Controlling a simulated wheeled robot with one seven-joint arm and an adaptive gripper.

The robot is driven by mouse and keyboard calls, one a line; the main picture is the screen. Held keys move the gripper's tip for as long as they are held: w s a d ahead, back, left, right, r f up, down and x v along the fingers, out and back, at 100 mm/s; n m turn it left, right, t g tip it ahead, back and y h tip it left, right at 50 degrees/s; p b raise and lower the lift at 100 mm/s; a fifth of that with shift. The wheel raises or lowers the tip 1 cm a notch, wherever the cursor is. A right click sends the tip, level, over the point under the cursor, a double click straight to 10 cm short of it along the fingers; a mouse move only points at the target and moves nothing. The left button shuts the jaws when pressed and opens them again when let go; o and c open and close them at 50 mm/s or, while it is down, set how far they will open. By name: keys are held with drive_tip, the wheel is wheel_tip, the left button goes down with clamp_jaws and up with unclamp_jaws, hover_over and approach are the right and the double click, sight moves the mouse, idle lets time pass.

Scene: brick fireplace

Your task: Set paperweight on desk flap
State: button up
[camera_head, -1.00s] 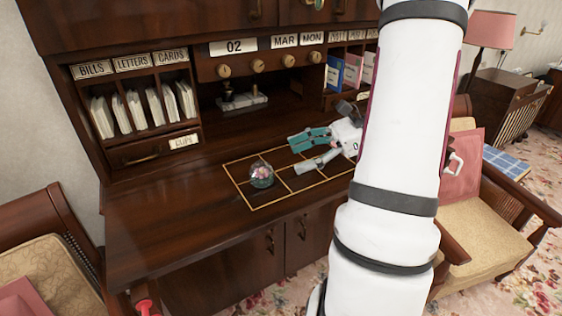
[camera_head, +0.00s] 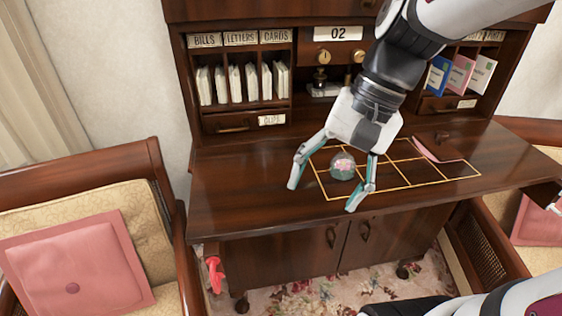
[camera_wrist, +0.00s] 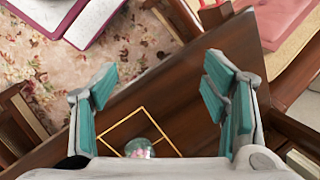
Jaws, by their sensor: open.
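The paperweight (camera_head: 343,166) is a clear glass dome with pink inside. It sits on the desk flap (camera_head: 240,215), within the left part of a yellow-lined grid. My gripper (camera_head: 322,194) is open above the flap, its teal-lined fingers spread on either side of the paperweight in the head view. In the wrist view the paperweight (camera_wrist: 139,148) shows at the bottom edge, partly hidden by the gripper body. The open fingers (camera_wrist: 160,105) reach out past it with a wide gap between them. I cannot tell whether they touch the flap.
A pink paper (camera_head: 436,152) lies at the back right of the grid. Letter slots (camera_head: 240,82) and drawers rise behind the flap. A chair with a pink cushion (camera_head: 75,262) stands at the left, another at the right. The flap's left part is clear.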

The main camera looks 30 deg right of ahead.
drive_tip(key=s+a+n+t+h, duration=0.1)
drive_tip(key=n, duration=0.2)
drive_tip(key=s+a+r+n+t+h, duration=0.1)
drive_tip(key=n, duration=0.2)
drive_tip(key=s+a+n+t+h, duration=0.1)
drive_tip(key=n+h, duration=0.1)
drive_tip(key=n, duration=0.1)
drive_tip(key=shift+s+a+r, duration=0.2)
drive_tip(key=shift+a+r, duration=0.05)
drive_tip(key=shift+a, duration=0.05)
idle(0.8)
